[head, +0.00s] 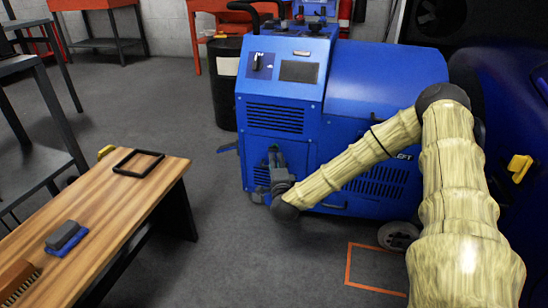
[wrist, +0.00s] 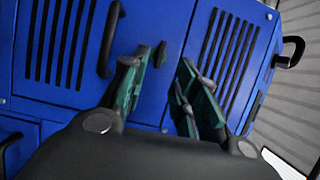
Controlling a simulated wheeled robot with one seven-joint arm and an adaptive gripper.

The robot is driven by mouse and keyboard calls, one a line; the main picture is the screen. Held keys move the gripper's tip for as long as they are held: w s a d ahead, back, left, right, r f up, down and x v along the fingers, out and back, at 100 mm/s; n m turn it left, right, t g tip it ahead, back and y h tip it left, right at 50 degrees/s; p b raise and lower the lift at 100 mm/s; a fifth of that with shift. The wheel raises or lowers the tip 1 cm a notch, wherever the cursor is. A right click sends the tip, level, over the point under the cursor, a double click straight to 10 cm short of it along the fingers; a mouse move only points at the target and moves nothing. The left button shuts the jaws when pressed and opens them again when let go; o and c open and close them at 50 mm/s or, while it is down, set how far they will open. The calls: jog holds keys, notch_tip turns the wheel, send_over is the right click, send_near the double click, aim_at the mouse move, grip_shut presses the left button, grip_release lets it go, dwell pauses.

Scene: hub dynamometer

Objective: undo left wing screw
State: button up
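In the wrist view, my gripper (wrist: 163,80) is open, its two green-padded fingers spread apart in front of a blue machine panel. A small dark piece that looks like a wing screw (wrist: 161,54) stands on the panel just beyond the gap, nearer the left finger. Nothing shows held between the fingers. In the head view, my gripper (head: 272,163) is at the lower left of the front of the blue machine (head: 330,75). It hides the panel behind it, so no wing screw can be made out there.
In the wrist view, a dark handle (wrist: 110,40) and vent slots (wrist: 62,42) lie left of the fingers, with more slots (wrist: 228,50) to the right. In the head view, a wooden bench (head: 115,195) stands at left. Grey floor between bench and machine is clear.

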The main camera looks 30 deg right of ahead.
aim_at(274, 151)
jog(key=b+x, duration=0.2)
jog(key=x, duration=0.4)
jog(key=shift+w+d, duration=0.1)
jog(key=shift+w, duration=0.2)
grip_shut()
